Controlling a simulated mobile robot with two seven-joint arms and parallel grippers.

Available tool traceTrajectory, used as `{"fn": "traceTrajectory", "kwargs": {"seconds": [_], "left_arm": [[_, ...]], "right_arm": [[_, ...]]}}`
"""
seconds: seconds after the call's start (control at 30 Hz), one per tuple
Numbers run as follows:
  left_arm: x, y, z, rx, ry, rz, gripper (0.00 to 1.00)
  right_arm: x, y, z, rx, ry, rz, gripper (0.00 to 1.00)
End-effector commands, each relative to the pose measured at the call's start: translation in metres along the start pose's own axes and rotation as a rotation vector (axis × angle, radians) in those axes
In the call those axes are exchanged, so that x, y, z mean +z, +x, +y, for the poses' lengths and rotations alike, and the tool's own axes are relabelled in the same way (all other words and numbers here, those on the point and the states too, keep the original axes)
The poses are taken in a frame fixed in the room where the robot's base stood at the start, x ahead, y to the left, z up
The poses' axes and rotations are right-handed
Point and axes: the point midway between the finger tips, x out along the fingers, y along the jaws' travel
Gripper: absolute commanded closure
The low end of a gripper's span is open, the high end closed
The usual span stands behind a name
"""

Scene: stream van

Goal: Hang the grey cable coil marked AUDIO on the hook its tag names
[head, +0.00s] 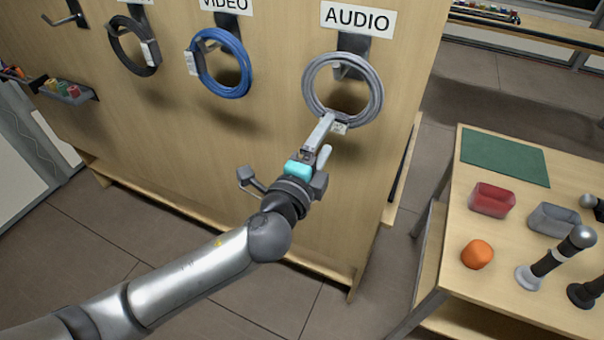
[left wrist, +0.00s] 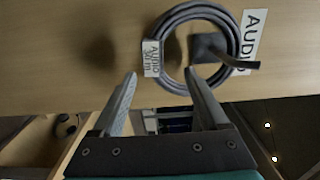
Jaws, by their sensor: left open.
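The grey cable coil (head: 376,98) hangs on the hook (head: 349,68) below the AUDIO sign (head: 358,18) on the wooden panel. In the left wrist view the coil (left wrist: 183,14) loops around the hook (left wrist: 222,52), and its white tag (left wrist: 152,58) reads AUDIO. My left gripper (head: 327,136) is just below the coil's lower edge, close to the tag. Its two fingers (left wrist: 160,85) are spread, with nothing between them. In the head view the fingers cover part of the coil's bottom. My right gripper is not in view.
A blue coil (head: 246,76) hangs under the VIDEO sign (head: 223,4), and a black coil (head: 117,45) hangs further left. An empty hook (head: 64,18) is at the far left. A table (head: 450,240) at right carries bins, an orange object (head: 477,254) and microphones.

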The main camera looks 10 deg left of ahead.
Motion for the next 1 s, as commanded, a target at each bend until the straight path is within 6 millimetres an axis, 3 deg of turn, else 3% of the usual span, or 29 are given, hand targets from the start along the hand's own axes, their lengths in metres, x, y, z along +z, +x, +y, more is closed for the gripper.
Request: {"fn": "traceTrajectory", "kwargs": {"seconds": [0.3, 0.5, 1.0], "left_arm": [[0.0, -0.059, 0.001, 0.001, 0.0, 0.001, 0.23], [0.0, -0.087, 0.001, 0.0, 0.0, 0.001, 0.23], [0.0, -0.123, 0.001, -0.001, 0.001, 0.0, 0.23]], "right_arm": [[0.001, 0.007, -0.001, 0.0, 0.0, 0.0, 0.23], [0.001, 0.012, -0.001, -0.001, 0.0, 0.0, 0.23], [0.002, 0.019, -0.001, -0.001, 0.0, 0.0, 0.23]]}}
